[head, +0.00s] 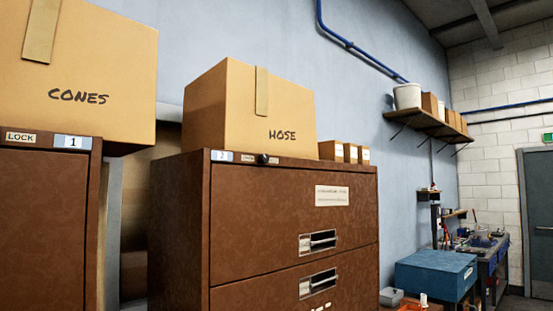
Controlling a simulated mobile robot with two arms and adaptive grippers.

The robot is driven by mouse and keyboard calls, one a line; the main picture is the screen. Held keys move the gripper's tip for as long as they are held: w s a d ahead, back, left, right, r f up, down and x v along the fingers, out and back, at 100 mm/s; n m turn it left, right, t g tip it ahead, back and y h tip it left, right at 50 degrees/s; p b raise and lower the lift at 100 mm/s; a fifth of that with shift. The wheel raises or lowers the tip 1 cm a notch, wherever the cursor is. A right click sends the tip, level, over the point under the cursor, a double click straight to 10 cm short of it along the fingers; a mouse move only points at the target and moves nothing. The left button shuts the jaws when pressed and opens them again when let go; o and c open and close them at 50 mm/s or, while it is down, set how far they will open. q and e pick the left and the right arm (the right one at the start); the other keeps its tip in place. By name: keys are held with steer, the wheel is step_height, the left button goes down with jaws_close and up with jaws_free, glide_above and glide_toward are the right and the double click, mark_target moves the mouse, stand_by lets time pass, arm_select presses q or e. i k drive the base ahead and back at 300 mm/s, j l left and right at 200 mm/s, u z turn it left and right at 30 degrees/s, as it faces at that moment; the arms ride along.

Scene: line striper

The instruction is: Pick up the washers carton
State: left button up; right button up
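Three small brown cartons stand in a row on top of the brown filing cabinet (270,215), at its right end. They are the left small carton (328,149), the middle small carton (348,152) and the right small carton (362,154). Each has a pale label on its front, too small to read, so I cannot tell which one is the washers carton, if any. Neither of my grippers is in view.
A large carton marked HOSE (235,110) sits left of the small cartons. A carton marked CONES (110,65) sits on another brown cabinet (45,220). A wall shelf (430,123) holds a white bucket (407,96) and boxes. A blue chest (435,275) stands lower right.

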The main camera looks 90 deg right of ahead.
mark_target(350, 150)
steer(key=z, duration=3.25)
steer(key=i+u, duration=0.1)
steer(key=u, duration=0.9)
steer(key=i+l+u, duration=0.1)
steer(key=u, duration=0.35)
steer(key=i+l+u, duration=0.1)
steer(key=u, duration=0.4)
steer(key=l+u, duration=0.1)
steer(key=u, duration=0.4)
steer(key=i+l, duration=0.1)
steer(key=l, duration=1.1)
steer(key=l+z, duration=0.35)
steer(key=l, duration=0.5)
steer(key=i+l+z, duration=0.1)
steer(key=l+z, duration=0.25)
steer(key=l, duration=0.5)
